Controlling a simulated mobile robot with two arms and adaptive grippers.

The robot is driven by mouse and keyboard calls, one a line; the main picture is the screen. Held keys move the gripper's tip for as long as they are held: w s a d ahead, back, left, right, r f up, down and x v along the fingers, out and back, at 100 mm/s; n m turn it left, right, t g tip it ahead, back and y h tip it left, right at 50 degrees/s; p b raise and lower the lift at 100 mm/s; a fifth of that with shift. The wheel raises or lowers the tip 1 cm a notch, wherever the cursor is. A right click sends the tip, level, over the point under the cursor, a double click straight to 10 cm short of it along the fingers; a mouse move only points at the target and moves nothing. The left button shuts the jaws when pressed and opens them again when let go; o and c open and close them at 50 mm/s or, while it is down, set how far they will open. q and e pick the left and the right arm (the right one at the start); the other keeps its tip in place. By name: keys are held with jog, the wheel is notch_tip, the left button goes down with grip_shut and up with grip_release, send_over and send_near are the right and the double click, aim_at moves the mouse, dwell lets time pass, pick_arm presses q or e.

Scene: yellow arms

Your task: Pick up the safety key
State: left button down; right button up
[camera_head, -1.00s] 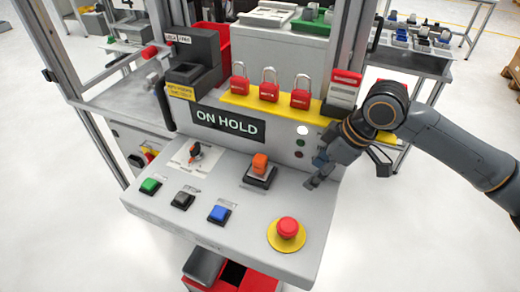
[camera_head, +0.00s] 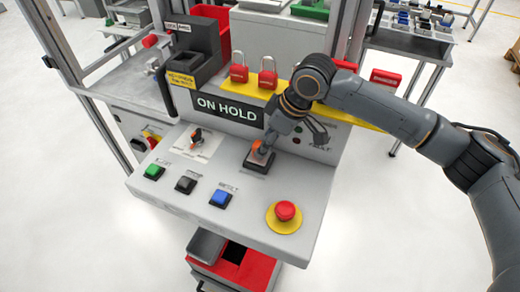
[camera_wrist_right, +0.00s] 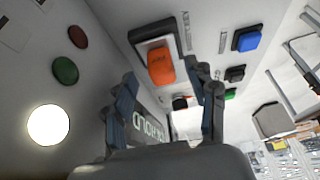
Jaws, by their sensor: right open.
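The orange block (camera_head: 261,156), which looks like the safety key, stands in a square black base (camera_head: 254,167) on the grey sloping panel. My right gripper (camera_head: 266,146) is right above it and partly covers it in the head view. In the right wrist view the orange block (camera_wrist_right: 161,66) shows dark lettering and lies ahead of the open fingers (camera_wrist_right: 163,88), nearer the right finger. The jaws are open and hold nothing. Whether a finger touches the block cannot be told. My left gripper is not in view.
Green (camera_head: 154,171), black (camera_head: 185,185) and blue (camera_head: 221,198) buttons line the panel's left and front. A red emergency stop (camera_head: 285,211) is at front right. A rotary switch (camera_head: 196,138) is to the left. The ON HOLD display (camera_head: 227,108) and red padlocks (camera_head: 268,80) stand behind.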

aim_at(259, 144)
jog(key=shift+w+a+f, duration=0.15)
jog(key=shift+a+f, duration=0.35)
jog(key=shift+w+a+f, duration=0.15)
jog(key=shift+a+f, duration=0.3)
jog(key=shift+w+a+f, duration=0.1)
jog(key=shift+f, duration=0.35)
grip_shut()
jog(key=shift+r, duration=0.15)
